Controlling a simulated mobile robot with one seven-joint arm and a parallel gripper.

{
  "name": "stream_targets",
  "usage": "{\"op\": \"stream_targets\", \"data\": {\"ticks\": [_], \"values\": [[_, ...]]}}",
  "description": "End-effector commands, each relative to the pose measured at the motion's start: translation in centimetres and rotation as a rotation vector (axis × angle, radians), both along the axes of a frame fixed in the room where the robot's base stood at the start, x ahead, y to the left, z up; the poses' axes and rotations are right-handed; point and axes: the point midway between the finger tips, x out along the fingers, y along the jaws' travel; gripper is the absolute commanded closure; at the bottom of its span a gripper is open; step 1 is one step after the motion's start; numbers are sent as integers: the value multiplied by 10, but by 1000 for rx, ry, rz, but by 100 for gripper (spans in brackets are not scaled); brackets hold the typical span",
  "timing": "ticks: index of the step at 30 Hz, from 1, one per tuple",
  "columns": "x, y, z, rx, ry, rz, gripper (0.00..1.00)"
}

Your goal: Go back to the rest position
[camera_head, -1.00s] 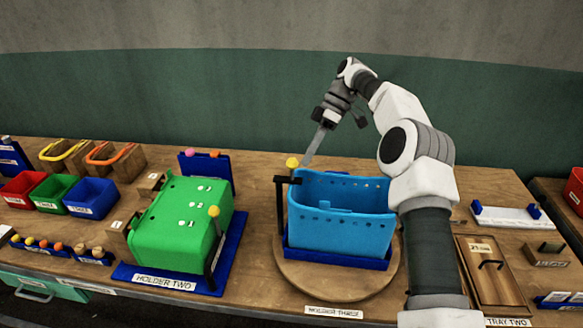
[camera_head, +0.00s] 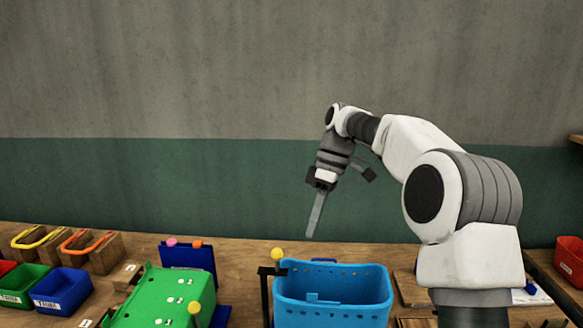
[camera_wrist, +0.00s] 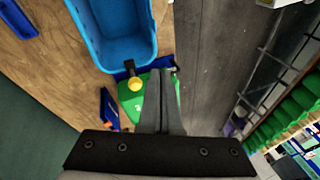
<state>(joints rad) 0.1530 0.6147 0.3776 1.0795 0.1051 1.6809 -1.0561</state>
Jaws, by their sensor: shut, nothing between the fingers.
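My gripper (camera_head: 311,232) hangs in the air above the back of the wooden table, pointing down, just above the blue bin (camera_head: 345,318) in the head view. Its fingers are together and hold nothing. In the wrist view the shut fingers (camera_wrist: 160,85) reach up from the dark mount. The blue bin (camera_wrist: 125,50) shows at the upper left there, with a yellow knob (camera_wrist: 134,83) on a black lever near it. The green holder (camera_wrist: 158,88) is partly hidden behind the fingers.
The green holder (camera_head: 165,300) stands left of the blue bin, with a yellow-knobbed lever. Small green (camera_head: 22,285) and blue bins (camera_head: 66,292) and wooden blocks with yellow and orange loops are at the far left. A red bin (camera_head: 570,262) is at the right edge. The air around my gripper is clear.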

Motion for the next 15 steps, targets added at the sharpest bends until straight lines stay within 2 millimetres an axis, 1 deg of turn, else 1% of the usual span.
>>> {"op": "stream_targets", "data": {"ticks": [1,6,11,15], "values": [[-9,1,8,-29,-16,-29,100],[-35,-3,25,-113,-65,-153,100],[-63,-9,37,-176,-118,-278,100],[-88,-17,45,-218,-166,-392,100]]}}
